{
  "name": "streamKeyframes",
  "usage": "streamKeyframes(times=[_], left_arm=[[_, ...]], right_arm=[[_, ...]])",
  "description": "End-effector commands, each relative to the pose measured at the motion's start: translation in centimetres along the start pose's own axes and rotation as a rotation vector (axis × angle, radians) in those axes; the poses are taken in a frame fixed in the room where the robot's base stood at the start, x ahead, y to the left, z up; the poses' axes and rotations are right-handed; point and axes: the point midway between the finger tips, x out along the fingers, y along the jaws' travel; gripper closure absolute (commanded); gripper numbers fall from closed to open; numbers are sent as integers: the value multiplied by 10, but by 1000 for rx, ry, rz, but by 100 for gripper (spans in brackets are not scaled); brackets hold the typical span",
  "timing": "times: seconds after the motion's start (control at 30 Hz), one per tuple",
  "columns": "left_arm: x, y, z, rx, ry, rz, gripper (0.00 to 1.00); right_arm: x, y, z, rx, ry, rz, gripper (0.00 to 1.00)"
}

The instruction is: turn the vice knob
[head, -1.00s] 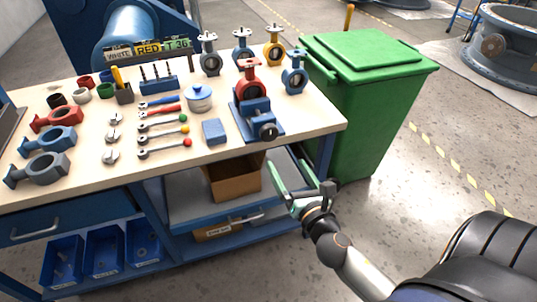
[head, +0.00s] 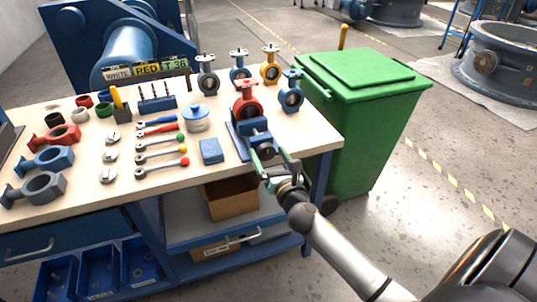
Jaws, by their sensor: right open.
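The blue vice (head: 255,131) stands near the front right edge of the workbench, with a red butterfly valve (head: 246,101) held upright in it. The vice's dark round knob (head: 266,151) faces the bench's front edge. My right gripper (head: 272,163) is open at the knob, with one finger on the left of it and one on the right. The fingers partly cover the knob, and I cannot tell whether they touch it. My left gripper is not in view.
The workbench (head: 92,178) carries wrenches, a blue-lidded pot (head: 197,118), a blue block (head: 211,151) and several valves. A green bin (head: 362,130) stands close to the bench's right end. Open floor lies at the right.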

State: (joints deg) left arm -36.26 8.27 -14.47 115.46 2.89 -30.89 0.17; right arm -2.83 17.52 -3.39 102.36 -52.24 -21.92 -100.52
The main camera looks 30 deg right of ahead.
Motion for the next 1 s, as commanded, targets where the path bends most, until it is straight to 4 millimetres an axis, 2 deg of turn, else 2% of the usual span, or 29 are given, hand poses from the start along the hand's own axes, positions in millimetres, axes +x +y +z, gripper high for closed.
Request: streamKeyframes(times=[0.37,1.0], left_arm=[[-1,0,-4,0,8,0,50],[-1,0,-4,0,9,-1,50]], right_arm=[[4,0,0,0,0,1,7],[4,0,0,1,1,1,79]])
